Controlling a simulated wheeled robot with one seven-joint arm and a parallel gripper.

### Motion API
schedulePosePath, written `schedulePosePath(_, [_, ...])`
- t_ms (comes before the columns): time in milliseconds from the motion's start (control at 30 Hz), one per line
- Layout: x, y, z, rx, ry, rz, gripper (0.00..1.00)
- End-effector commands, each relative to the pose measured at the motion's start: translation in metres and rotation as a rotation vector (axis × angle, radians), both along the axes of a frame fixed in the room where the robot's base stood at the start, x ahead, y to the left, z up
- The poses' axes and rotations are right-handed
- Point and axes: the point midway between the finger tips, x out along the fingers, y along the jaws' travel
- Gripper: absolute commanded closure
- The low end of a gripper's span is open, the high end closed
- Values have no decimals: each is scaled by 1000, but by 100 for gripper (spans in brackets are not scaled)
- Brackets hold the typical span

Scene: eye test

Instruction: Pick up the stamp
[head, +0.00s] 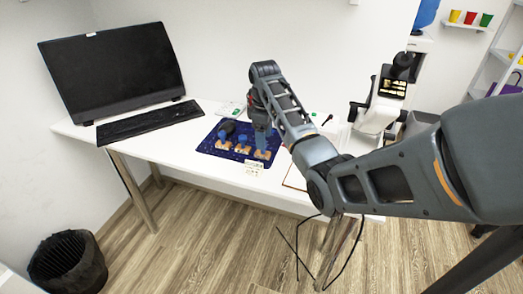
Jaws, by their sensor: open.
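Small wooden stamps stand in a row on a dark blue patterned mat (208,147) near the front edge of the white desk. The left stamp (222,145) and the middle stamp (242,149) are clear of my gripper. The right stamp (262,155) is directly below my gripper (262,142), which points down from the end of my arm. I cannot tell whether the fingers touch this stamp or are around its upper part. My gripper is open, though its fingers are small and partly hidden here.
A dark rounded object (226,128) lies at the back of the mat. A monitor (115,68) and keyboard (150,122) are on the left. A white microscope (385,100) stands to the right behind my arm. A black bin (67,262) is on the floor.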

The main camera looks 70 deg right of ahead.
Motion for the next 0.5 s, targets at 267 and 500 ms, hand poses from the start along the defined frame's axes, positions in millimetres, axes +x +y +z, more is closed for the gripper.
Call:
schedulePosePath(267, [4, 0, -36, 2, 3, 0, 36])
schedulePosePath(500, [4, 0, -53, 0, 0, 0, 36])
